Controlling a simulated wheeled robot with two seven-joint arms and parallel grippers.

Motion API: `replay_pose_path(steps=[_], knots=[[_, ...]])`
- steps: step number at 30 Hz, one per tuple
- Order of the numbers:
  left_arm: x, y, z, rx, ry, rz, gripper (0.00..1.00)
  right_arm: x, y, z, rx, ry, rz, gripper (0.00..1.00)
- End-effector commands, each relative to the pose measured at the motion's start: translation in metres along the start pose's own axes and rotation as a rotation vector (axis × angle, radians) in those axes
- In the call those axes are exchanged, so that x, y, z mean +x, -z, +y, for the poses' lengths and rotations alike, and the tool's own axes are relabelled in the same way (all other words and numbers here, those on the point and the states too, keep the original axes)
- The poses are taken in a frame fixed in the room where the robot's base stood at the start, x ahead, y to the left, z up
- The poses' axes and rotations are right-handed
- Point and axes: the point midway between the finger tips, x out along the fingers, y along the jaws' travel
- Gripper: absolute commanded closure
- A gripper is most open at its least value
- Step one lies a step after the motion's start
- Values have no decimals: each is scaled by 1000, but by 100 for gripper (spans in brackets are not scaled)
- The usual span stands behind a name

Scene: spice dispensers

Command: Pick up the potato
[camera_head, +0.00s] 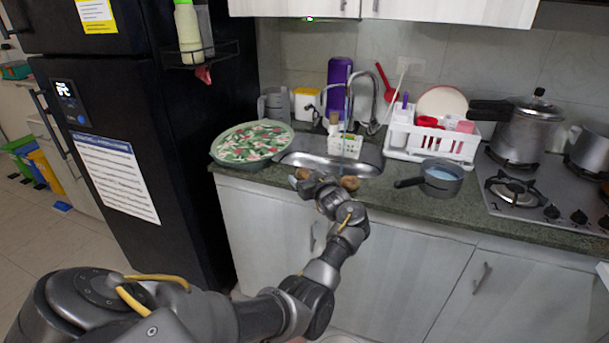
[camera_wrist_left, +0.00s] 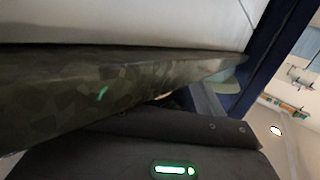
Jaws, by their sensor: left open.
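A brown, rounded lump that looks like a potato (camera_head: 350,183) sits at the counter's front edge, just right of my left gripper. A second brown lump (camera_head: 302,174) shows just left of the gripper. My left gripper (camera_head: 318,178) is at the counter edge in front of the sink, open, its fingers mostly hidden by my own wrist. I cannot tell whether it touches either lump. The left wrist view shows the dark green counter edge (camera_wrist_left: 70,90) very close and a small tan patch (camera_wrist_left: 162,97) that may be a potato. My right gripper is out of view.
A round floral tray (camera_head: 252,143) lies left of the sink (camera_head: 330,162). A small pot (camera_head: 441,180) stands to the right, its handle pointing left. A white dish rack (camera_head: 430,143), pressure cooker (camera_head: 522,135) and stove (camera_head: 545,195) are farther right. A black fridge (camera_head: 190,190) is at the left.

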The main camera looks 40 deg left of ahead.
Motion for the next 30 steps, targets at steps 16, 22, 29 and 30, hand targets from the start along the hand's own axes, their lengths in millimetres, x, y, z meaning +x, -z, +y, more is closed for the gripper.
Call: replay_pose_path(steps=[16,22,29,30], knots=[[0,0,0,0,0,1,76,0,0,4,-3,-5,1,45],[-1,4,0,-1,0,2,76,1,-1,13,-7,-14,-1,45],[-6,32,1,-7,-1,4,76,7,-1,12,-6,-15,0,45],[-11,38,-3,-6,0,3,76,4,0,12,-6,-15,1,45]])
